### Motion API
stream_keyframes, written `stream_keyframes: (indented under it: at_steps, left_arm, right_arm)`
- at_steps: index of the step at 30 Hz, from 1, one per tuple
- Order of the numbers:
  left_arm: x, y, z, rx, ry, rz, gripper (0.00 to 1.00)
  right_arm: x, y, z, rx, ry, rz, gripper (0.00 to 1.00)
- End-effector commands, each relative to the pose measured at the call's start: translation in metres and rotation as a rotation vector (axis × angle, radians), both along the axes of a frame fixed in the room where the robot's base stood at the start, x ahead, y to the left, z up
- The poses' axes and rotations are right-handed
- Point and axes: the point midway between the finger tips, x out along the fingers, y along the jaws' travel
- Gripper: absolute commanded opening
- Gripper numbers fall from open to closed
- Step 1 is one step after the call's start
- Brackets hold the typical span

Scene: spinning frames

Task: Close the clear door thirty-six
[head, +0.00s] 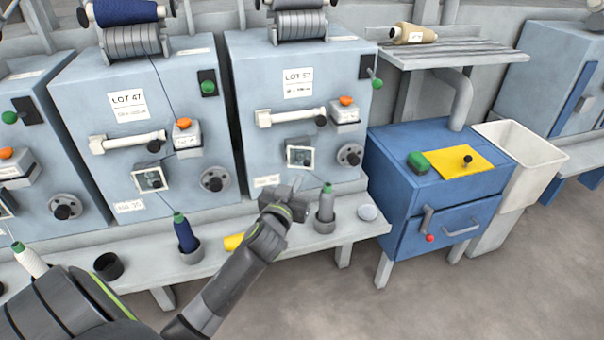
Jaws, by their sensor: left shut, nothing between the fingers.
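A small framed clear door (300,156) is on the lower front of the right-hand grey machine (290,125), the one labelled LOT 57. The small label (266,181) below it is too small to read surely, so I cannot confirm its number. How far this door stands open is hard to tell. My left gripper (296,187) is shut and empty, just below the door and above the shelf, with a gap visible between them in the picture. My right gripper is not in view.
A similar clear door (150,179) is on the LOT 47 machine. The shelf (345,232) below holds a grey bobbin (326,204), a blue bobbin (185,232) and a yellow piece (234,242) beside my arm. A blue cabinet (400,185) stands right.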

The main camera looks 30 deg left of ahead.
Motion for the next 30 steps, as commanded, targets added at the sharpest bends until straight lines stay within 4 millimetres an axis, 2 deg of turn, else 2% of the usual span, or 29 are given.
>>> stream_keyframes:
  at_steps: [3,9,26,30]
  left_arm:
    - [0.021,0.005,0.000,0.000,-0.001,0.000,0.00]
    - [0.039,0.010,0.000,0.000,0.000,0.000,0.00]
    - [0.045,0.009,-0.002,0.000,-0.002,0.020,0.00]
    - [0.051,0.006,-0.005,-0.001,-0.002,0.086,0.00]
  right_arm:
    - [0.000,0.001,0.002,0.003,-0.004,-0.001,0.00]
    - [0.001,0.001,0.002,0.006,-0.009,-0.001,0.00]
    - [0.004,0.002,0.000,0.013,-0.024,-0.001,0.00]
    - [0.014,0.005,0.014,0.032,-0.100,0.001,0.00]
